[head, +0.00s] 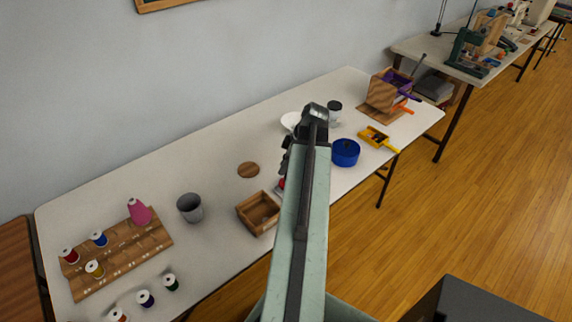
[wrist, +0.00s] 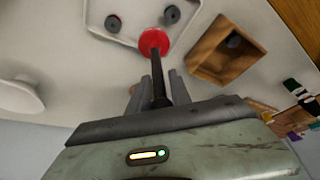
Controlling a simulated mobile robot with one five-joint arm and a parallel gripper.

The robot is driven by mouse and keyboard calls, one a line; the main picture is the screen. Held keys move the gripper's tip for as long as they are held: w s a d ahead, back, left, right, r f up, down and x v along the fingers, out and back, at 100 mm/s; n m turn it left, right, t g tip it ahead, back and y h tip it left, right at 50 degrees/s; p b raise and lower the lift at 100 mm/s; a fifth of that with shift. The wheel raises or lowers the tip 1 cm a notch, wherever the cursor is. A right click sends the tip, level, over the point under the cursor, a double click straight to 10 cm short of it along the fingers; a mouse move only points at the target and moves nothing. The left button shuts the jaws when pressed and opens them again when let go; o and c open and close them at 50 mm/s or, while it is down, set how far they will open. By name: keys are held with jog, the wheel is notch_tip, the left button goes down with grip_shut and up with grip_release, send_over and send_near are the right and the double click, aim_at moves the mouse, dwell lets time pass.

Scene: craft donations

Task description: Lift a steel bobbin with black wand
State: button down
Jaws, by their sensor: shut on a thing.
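In the wrist view, my gripper (wrist: 161,92) is shut on the black wand (wrist: 158,88), a dark shaft with a round red end (wrist: 154,41). The red end points away from my gripper and overlaps the near rim of a pale tray (wrist: 140,38). Two grey steel bobbins (wrist: 113,23) (wrist: 171,14) lie in the tray, either side of the red end and apart from it in the picture. Whether the wand's tip touches the tray, or holds anything beneath, I cannot tell. In the head view, my arm hides the tray and most of the wand; a bit of red (head: 281,184) shows beside it.
An open wooden box (head: 258,213) stands left of my arm; in the wrist view it (wrist: 212,62) holds a dark round thing. A grey cup (head: 189,208), a spool rack (head: 115,250), a blue tin (head: 345,152) and a yellow dustpan-like thing (head: 375,137) are on the table.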

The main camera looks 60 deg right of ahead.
dwell(0.3)
notch_tip(320, 180, up, 7)
jog(key=p, duration=0.7)
jog(key=shift+r, duration=0.1)
